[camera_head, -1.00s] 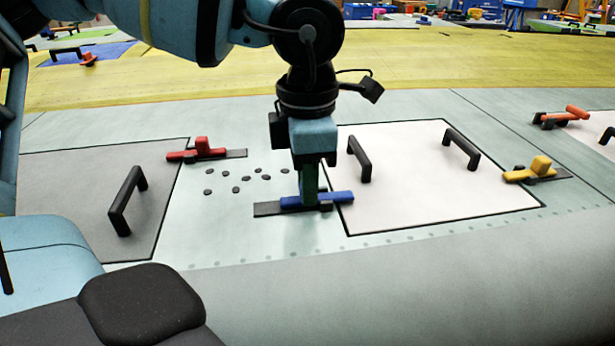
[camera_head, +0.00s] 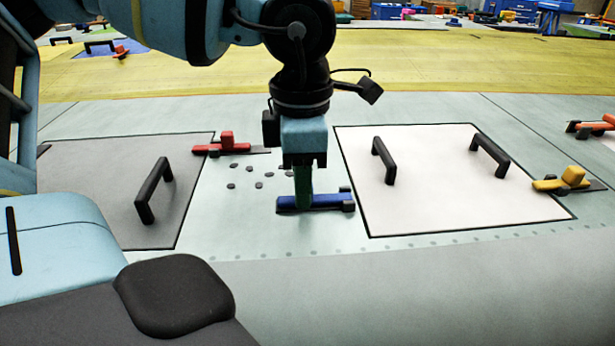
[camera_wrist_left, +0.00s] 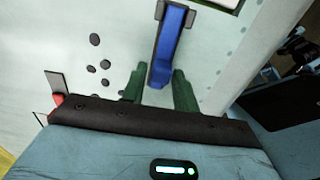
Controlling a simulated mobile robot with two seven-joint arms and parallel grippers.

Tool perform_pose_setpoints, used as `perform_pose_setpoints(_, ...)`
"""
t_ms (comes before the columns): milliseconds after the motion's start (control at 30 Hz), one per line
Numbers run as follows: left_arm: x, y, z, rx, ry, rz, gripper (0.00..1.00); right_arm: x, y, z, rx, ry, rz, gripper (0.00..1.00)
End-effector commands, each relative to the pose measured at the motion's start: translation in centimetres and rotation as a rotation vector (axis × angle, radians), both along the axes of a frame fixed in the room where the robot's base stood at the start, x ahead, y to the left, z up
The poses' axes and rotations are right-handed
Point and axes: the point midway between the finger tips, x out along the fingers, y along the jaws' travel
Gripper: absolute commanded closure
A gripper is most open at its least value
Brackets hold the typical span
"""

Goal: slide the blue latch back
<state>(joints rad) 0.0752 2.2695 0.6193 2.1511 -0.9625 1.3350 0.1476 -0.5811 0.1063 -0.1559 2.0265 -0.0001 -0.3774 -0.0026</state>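The blue latch (camera_head: 328,201) lies on its dark base plate, left of the white panel (camera_head: 450,185). Its right end is about level with the panel's left edge, and its knob is hidden behind my fingers in the head view. My left gripper (camera_head: 303,205) points straight down at the latch's left part. My right gripper is not in view.
A red latch (camera_head: 226,147) sits by the grey panel (camera_head: 115,205) on the left. A yellow latch (camera_head: 568,180) sits at the white panel's right edge. Black handles (camera_head: 384,160) stand up from the panels. Several dark spots (camera_head: 258,185) lie left of my gripper.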

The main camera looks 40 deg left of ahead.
Motion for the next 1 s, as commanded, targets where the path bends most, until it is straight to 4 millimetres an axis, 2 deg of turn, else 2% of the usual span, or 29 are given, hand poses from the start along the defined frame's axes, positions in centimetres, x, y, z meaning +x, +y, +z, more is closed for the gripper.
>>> perform_pose_setpoints(33, 0.0, 0.0, 0.0, -0.001, -0.001, 0.000, 0.64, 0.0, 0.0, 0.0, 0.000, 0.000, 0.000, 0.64)
perform_pose_setpoints(100, 0.0, 0.0, 0.0, -0.002, -0.001, 0.000, 0.57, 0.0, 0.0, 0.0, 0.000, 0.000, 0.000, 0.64)
perform_pose_setpoints(367, 0.1, -0.1, 0.0, -0.003, -0.002, 0.000, 0.57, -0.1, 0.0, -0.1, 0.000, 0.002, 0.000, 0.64)
perform_pose_setpoints(467, 0.1, -0.1, 0.6, -0.004, -0.005, 0.001, 0.57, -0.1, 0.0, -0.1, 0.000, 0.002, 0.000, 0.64)
perform_pose_setpoints(800, 0.1, -0.1, 5.8, -0.003, -0.007, 0.001, 0.57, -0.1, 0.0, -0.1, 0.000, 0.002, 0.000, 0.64)
perform_pose_setpoints(1000, 0.1, -0.1, 7.5, -0.003, -0.003, 0.000, 0.57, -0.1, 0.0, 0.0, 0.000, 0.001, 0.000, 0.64)
